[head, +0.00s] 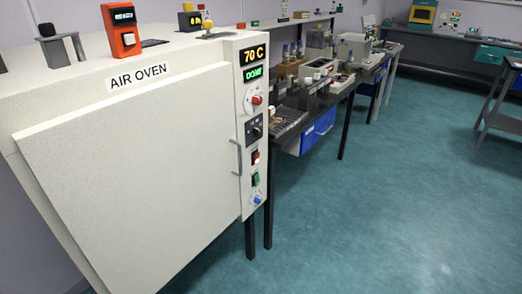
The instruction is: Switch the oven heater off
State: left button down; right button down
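The large off-white air oven (130,165) fills the left half of the head view, with "AIR OVEN" written on it. Its control panel (246,200) runs down the right of the door. The upper display (254,54) reads "70 C" and the green one (252,73) reads "DONE". Below are a red-and-white dial (256,99), a dark square control (254,128), a red switch (255,157), a green switch (256,179) and a blue knob (258,200). Their small labels are unreadable, so I cannot tell which one is the heater's. Neither gripper is in view.
A door handle (237,157) stands out beside the panel. An orange device (121,30) and other small items sit on the oven's top. A dark bench (290,135) with lab items and blue bins (318,131) runs behind. The teal floor (400,190) at the right is clear.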

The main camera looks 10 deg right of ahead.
aim_at(256, 158)
jog(key=i+l+u, duration=0.3)
jog(key=i+l, duration=0.35)
jog(key=l, duration=0.15)
jog(key=i+j, duration=0.35)
jog(key=i, duration=0.1)
